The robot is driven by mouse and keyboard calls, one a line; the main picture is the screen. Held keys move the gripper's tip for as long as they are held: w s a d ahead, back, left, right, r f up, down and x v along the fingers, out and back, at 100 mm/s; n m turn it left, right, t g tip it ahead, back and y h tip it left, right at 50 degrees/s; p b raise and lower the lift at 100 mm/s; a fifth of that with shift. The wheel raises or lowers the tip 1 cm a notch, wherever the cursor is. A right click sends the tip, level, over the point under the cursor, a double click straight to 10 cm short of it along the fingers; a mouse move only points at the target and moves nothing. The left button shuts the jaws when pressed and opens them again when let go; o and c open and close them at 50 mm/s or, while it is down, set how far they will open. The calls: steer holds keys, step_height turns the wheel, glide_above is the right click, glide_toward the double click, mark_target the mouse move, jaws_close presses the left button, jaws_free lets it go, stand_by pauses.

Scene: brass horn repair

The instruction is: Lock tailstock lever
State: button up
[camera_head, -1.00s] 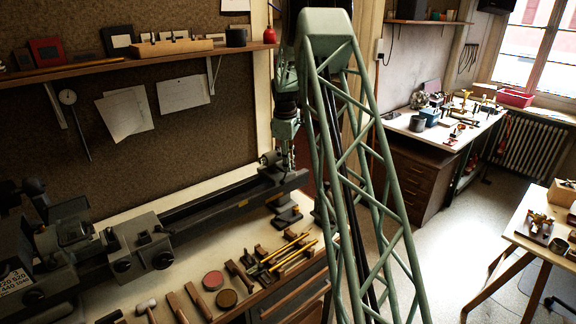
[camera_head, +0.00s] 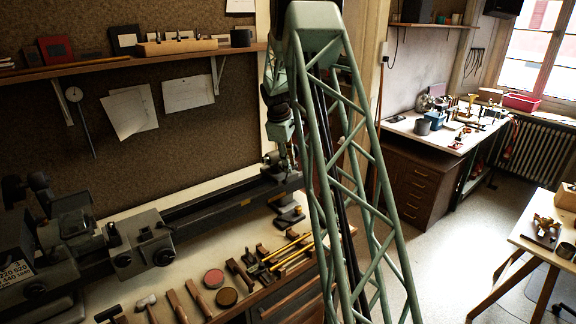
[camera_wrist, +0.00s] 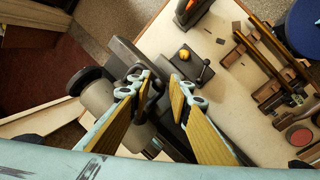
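The tailstock (camera_head: 270,159) is a dark grey casting at the right end of the lathe bed, partly hidden by my arm in the head view. In the wrist view the tailstock (camera_wrist: 125,60) lies below and between my fingers. A short lever with a round dark knob (camera_wrist: 206,62) stands just right of the right fingertip, beside a yellow knob (camera_wrist: 184,54). My gripper (camera_wrist: 160,82) is open, its fingertips apart over the dark tailstock body. I see nothing clearly held. In the head view the fingers are too small and hidden to make out.
The lathe bed (camera_head: 215,208) runs left to the grey headstock (camera_head: 40,255). Hammers, yellow rods (camera_head: 292,255) and round tins (camera_head: 214,278) lie on the bench in front. A shelf (camera_head: 130,60) hangs above. Open floor lies right of my mast.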

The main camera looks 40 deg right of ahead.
steer(key=shift+o, duration=1.1)
steer(key=shift+r, duration=0.2)
steer(key=shift+a+r, duration=0.15)
steer(key=shift+r, duration=0.25)
steer(key=v, duration=1)
steer(key=shift+r, duration=0.45)
steer(key=shift+c, duration=0.6)
